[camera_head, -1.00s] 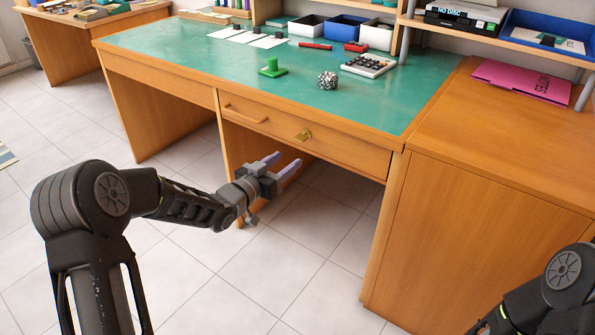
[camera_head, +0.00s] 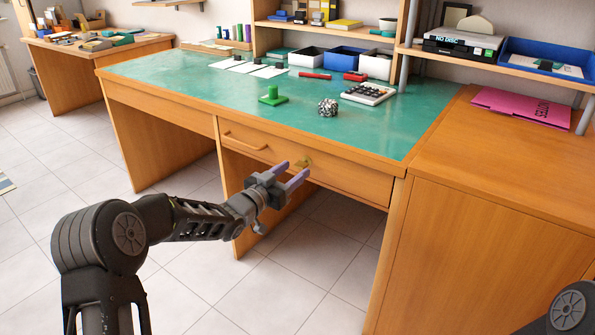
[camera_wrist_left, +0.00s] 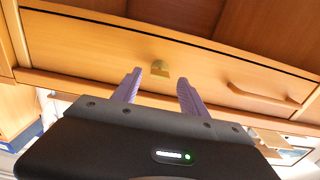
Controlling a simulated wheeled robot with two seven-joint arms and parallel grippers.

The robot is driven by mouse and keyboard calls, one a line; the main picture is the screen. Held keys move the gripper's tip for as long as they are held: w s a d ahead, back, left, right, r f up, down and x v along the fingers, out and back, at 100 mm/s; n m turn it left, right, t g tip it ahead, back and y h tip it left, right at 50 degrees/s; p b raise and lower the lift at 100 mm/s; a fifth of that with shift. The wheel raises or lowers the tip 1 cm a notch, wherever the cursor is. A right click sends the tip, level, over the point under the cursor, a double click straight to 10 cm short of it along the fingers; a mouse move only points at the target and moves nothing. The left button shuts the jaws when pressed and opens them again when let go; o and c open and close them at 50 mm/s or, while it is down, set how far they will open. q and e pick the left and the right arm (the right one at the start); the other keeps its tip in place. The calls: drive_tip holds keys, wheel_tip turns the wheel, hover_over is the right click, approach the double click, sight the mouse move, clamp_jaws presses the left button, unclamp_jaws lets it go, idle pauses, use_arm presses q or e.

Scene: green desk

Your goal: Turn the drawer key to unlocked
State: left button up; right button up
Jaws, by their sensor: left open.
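The brass drawer key (camera_head: 304,162) sits in its lock on the front of the wooden drawer (camera_head: 340,174), right of the drawer's wooden handle (camera_head: 245,140). My left gripper (camera_head: 294,171) is open and empty, just in front of the drawer, with its purple fingers close to the key in the head view. In the left wrist view the key (camera_wrist_left: 160,68) shows between and beyond the two fingertips, apart from both. My left gripper also shows there (camera_wrist_left: 158,76). The key's exact turn is too small to tell. My right gripper is out of view.
A wooden cabinet (camera_head: 480,230) stands at the right. Open knee space lies below the drawer.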

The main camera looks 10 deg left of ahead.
sight(302, 164)
use_arm(q)
drive_tip(key=x, duration=0.2)
drive_tip(key=shift+w+d, duration=0.1)
drive_tip(key=shift+w, duration=0.2)
clamp_jaws()
idle(0.3)
